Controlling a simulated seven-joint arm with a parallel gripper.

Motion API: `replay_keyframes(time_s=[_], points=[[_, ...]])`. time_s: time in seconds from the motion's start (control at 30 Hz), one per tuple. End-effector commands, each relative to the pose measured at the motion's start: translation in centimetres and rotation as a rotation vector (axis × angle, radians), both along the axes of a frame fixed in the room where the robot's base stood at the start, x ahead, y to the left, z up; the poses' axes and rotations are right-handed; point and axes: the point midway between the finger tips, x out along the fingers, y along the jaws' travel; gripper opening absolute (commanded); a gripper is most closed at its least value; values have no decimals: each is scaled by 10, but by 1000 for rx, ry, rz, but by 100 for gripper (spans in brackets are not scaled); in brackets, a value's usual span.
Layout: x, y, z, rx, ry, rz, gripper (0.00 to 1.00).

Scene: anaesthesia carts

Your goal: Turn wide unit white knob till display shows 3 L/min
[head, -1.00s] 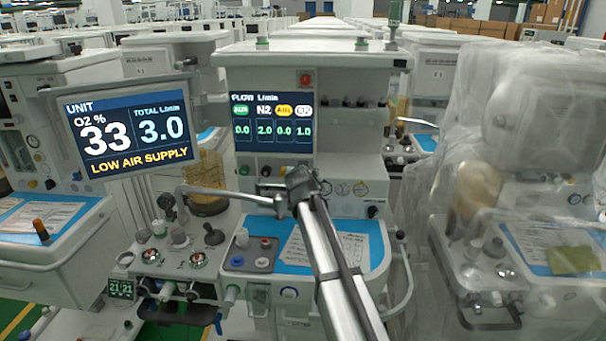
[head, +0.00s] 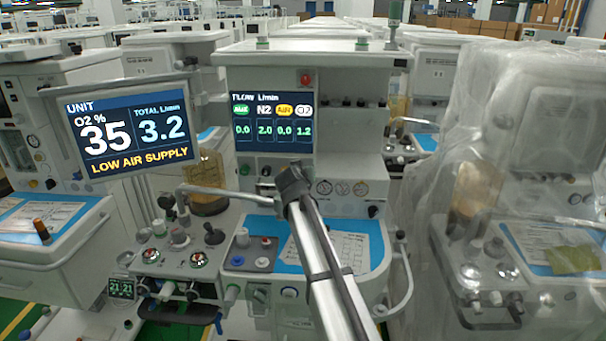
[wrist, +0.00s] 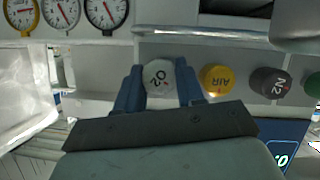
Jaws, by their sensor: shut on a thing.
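The wide unit (head: 310,60) stands at the centre of the head view. Its flow display (head: 272,120) reads AUX 0.0, N2 2.0, AIR 0.0, O2 1.2. The white O2 knob (wrist: 158,76) is in the wrist view, upper middle, its label turned. My gripper (wrist: 158,84) is shut on the white knob, one blue finger on each side of it. In the head view my arm hides the knob and the fingers. The tilted unit screen (head: 128,127) at the left reads O2 35 %, total 3.2 L/min, LOW AIR SUPPLY.
In the wrist view a yellow AIR knob (wrist: 216,80), a dark N2 knob (wrist: 269,83) and a green knob (wrist: 312,85) sit in a row right of the white knob. Several gauges (wrist: 62,12) are at the upper left. A plastic-wrapped unit (head: 530,190) stands at the right.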

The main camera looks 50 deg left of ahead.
Motion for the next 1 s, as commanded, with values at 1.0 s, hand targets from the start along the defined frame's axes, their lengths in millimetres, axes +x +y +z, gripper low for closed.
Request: replay_keyframes(time_s=[1.0], points=[[-1,7,1,-505,-516,4,7]])
